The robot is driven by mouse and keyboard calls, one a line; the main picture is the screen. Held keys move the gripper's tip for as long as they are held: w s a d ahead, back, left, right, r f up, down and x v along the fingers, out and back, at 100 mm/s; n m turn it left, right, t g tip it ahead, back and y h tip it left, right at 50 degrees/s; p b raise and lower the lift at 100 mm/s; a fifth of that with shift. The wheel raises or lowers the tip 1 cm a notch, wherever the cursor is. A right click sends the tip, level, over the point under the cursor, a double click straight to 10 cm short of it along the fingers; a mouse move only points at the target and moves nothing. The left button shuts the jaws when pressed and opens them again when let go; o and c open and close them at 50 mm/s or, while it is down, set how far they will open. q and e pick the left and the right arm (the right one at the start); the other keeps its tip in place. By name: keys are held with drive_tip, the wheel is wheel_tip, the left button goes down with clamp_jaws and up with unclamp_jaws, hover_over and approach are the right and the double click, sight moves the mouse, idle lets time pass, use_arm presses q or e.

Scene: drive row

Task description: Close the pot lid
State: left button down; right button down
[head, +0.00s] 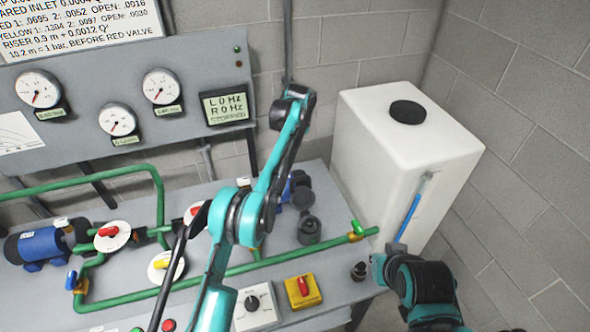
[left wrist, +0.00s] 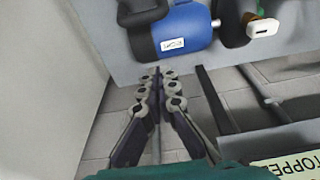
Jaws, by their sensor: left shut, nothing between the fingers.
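No cooking pot shows. A small dark round pot-like part (head: 308,230) stands on the bench in the head view, beside a blue pump (head: 285,188) that my left arm partly covers. A dark rounded piece (head: 302,198) sits just behind it; I cannot tell whether it is a raised lid. In the left wrist view my left gripper (left wrist: 158,82) is shut and empty, with its fingers toward a blue motor (left wrist: 182,32) and apart from it. The gripper itself is not clear in the head view. My right gripper is not in view.
A white tank (head: 400,150) with a black cap stands at the right. Green pipes (head: 210,282), coloured valves and another blue pump (head: 38,247) crowd the bench. A gauge panel (head: 190,90) hangs behind. A yellow switch box (head: 303,291) sits near the front edge.

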use_arm(q)
drive_tip(key=f, duration=0.3)
drive_tip(key=w+f+b, duration=0.1)
drive_tip(key=f, duration=0.2)
drive_tip(key=f+b, duration=0.1)
drive_tip(key=f, duration=0.3)
drive_tip(key=shift+w+a+f, duration=0.1)
drive_tip(key=shift+w, duration=0.05)
drive_tip(key=s, duration=0.2)
drive_tip(key=s+d, duration=0.1)
drive_tip(key=shift+s+r+b, duration=0.1)
drive_tip(key=shift+r+b, duration=0.25)
drive_tip(key=shift+b, duration=0.05)
drive_tip(key=shift+s, duration=0.1)
